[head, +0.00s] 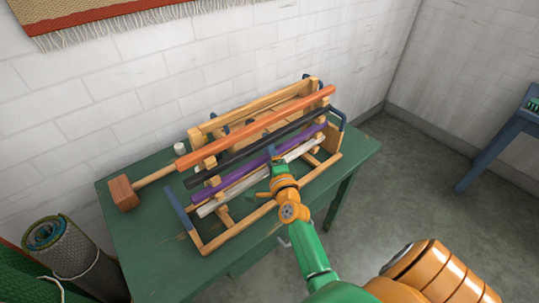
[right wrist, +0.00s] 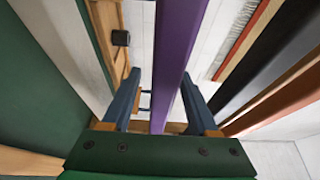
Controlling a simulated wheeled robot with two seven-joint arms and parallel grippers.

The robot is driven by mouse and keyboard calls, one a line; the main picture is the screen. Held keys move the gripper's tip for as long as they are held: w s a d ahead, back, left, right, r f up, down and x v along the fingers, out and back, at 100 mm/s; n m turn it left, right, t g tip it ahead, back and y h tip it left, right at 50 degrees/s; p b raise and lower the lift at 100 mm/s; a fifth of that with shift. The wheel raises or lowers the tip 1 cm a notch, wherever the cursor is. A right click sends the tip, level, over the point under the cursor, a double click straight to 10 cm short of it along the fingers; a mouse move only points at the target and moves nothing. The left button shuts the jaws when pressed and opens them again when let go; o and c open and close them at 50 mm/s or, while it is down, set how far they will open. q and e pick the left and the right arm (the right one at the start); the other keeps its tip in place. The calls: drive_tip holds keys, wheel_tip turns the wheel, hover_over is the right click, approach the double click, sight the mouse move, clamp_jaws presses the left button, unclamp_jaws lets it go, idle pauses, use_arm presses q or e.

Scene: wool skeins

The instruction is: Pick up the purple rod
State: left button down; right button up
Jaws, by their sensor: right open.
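The purple rod (head: 230,179) lies in a wooden rack (head: 215,246) on the green table, below a black rod and above a white one. In the right wrist view the purple rod (right wrist: 178,50) runs lengthwise between the two blue fingers. My right gripper (head: 272,153) is at the rod's middle and hides a short part of it. The right gripper (right wrist: 160,80) is open, with a finger on either side of the rod and visible gaps. My left gripper is not in view.
An orange rod (head: 250,128) and a black rod (head: 242,155) lie above the purple one, and a white rod (head: 235,188) below it. A wooden mallet (head: 124,193) is at the table's left. The green table (head: 140,240) has bare room at front left.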

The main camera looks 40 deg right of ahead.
drive_tip(key=shift+s, duration=0.1)
drive_tip(key=c, duration=0.4)
clamp_jaws()
drive_tip(key=shift+r, duration=0.1)
